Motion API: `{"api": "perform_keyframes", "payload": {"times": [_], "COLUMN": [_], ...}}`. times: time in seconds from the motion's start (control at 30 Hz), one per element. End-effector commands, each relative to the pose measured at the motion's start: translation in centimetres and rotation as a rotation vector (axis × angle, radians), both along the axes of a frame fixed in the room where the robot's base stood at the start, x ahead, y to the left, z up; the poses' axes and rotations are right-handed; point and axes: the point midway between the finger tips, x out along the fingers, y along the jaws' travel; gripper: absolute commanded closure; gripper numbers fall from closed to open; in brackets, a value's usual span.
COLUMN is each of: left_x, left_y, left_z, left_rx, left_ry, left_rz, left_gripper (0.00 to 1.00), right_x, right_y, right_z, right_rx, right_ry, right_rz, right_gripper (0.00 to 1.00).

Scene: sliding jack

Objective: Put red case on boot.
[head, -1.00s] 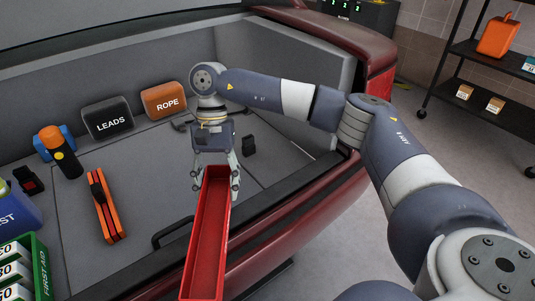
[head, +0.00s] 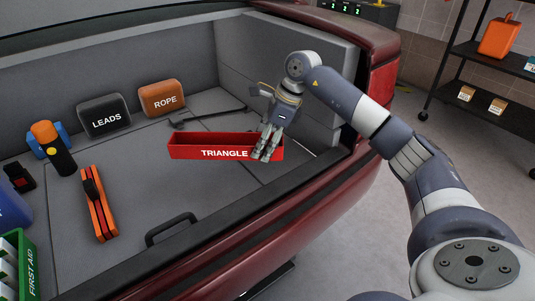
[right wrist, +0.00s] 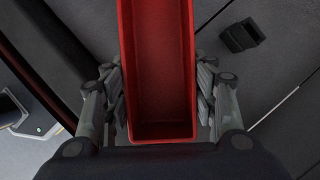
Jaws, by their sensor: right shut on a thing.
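The red case (head: 188,150) is a long open tray marked TRIANGLE. It lies across the picture in the head view, over the right part of the grey boot floor (head: 140,205). My right gripper (head: 266,152) is shut on its right end. In the right wrist view the case (right wrist: 157,65) runs away from between the fingers of the gripper (right wrist: 160,100), and its inside is empty. I cannot tell whether the case's underside touches the boot floor. My left gripper is not in view.
A LEADS case (head: 105,117) and a ROPE case (head: 163,98) stand along the back wall. An orange folded tool (head: 100,215), a torch (head: 53,148) and a green first aid box (head: 20,265) are at the left. A black handle (head: 171,229) is near the sill (head: 250,215).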

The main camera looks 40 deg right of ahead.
Motion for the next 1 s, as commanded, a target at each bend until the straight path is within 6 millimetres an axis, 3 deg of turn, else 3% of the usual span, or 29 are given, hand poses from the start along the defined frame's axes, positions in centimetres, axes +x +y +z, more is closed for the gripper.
{"api": "perform_keyframes", "payload": {"times": [0.2, 0.4, 0.57, 0.8, 1.0], "left_x": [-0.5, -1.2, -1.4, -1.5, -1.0], "left_y": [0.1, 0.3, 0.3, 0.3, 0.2], "left_z": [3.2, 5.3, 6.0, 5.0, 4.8], "left_rx": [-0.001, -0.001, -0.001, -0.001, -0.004], "left_ry": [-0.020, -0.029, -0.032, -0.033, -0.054], "left_rz": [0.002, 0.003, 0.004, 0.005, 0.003], "left_gripper": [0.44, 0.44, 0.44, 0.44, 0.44], "right_x": [0.8, 0.8, 0.7, 0.6, 0.7], "right_y": [-6.4, -10.8, -12.4, -12.6, -12.6], "right_z": [-0.4, -0.1, -0.2, -4.5, -6.4], "right_rx": [0.000, 0.001, 0.002, 0.001, 0.002], "right_ry": [-0.002, 0.000, 0.001, 0.005, 0.002], "right_rz": [-0.464, -0.768, -0.881, -0.900, -0.899], "right_gripper": [0.76, 0.76, 0.76, 0.76, 0.76]}}
